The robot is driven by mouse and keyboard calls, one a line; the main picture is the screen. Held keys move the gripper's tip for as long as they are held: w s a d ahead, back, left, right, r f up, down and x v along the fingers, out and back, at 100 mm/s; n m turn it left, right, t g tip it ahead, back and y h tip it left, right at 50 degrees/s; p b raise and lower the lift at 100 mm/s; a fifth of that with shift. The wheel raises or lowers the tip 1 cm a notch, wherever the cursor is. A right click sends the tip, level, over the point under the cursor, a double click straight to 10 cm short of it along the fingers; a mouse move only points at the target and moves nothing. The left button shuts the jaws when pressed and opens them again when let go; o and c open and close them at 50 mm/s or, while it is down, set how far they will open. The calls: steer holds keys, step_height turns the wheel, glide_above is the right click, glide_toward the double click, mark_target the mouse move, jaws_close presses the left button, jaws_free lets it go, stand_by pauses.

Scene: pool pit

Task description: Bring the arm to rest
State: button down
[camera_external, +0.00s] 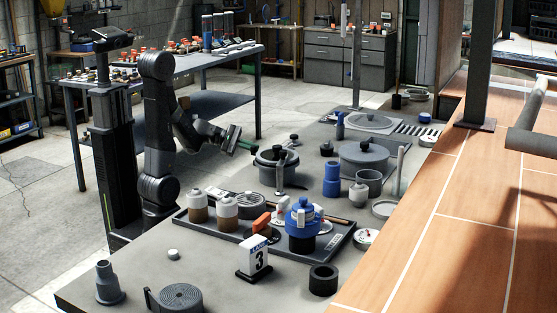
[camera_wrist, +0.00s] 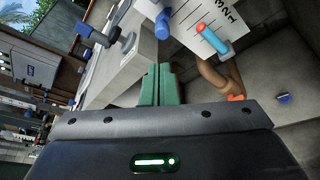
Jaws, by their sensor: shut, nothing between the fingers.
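My dark arm stands folded at the left end of the grey bench (camera_external: 200,262) in the external view. Its forearm slopes down to the right. My gripper (camera_external: 250,147) is just left of and slightly above the grey lidded pot (camera_external: 277,160), apart from the things on the bench as far as I can tell. In the wrist view the green fingers of my gripper (camera_wrist: 159,72) lie together with nothing between them.
A tray (camera_external: 342,238) holds jars and a blue-topped canister (camera_external: 302,218). A blue table (camera_external: 190,62) is behind my arm. The wrist view shows a numbered white board (camera_wrist: 212,22), tilted.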

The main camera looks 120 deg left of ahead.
steer(key=w+a+f+b, duration=0.2)
steer(key=w+f+b, duration=0.3)
steer(key=w+f, duration=0.4)
steer(key=s+a+f+b, duration=0.1)
steer(key=s+a+f, duration=0.15)
steer(key=f, duration=0.25)
steer(key=p+v, duration=0.1)
steer(key=v, duration=0.7)
steer(key=shift+s+r, duration=0.2)
steer(key=shift+r, duration=0.05)
stand_by(1.7)
